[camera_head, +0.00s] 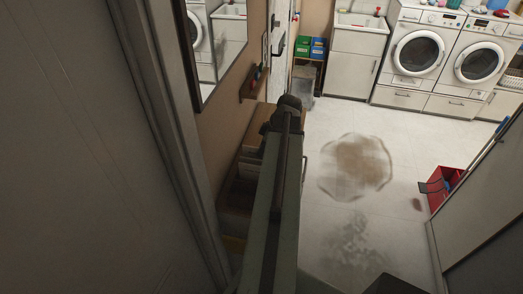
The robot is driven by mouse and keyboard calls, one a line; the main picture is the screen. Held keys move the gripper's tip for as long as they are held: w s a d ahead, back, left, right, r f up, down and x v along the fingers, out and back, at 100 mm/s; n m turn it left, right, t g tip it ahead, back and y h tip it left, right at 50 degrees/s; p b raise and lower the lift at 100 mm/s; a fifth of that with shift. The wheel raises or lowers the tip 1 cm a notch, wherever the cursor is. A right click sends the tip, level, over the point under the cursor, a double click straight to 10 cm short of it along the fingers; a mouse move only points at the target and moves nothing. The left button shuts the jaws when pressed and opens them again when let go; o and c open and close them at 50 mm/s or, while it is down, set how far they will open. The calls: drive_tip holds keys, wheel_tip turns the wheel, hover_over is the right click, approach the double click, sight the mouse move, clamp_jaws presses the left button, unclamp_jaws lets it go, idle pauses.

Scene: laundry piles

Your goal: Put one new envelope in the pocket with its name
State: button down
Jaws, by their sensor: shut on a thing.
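My arm stretches up the middle of the camera_head view to a dark joint. My gripper's fingers do not show beyond this joint, and nothing held by them can be made out. No envelope can be made out. No named pockets can be recognised either. A small wall rack (254,83) with a few small coloured items is fixed on the left wall, below and right of a mirror (216,45). My arm hides part of the low furniture (250,165) along that wall.
Washing machines (418,52) and a sink cabinet (355,55) stand at the back. Green and blue boxes (310,48) are left of them. A red container (442,187) stands at the right. A grey frame (165,120) is close on the left.

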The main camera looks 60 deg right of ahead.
drive_tip(key=c, duration=1.5)
unclamp_jaws()
drive_tip(key=p+v, duration=0.7)
drive_tip(key=shift+w+r, duration=0.15)
drive_tip(key=shift+r, duration=0.05)
drive_tip(key=shift+r+p, duration=0.3)
drive_tip(key=shift+s+f, duration=0.15)
drive_tip(key=shift+s, duration=0.1)
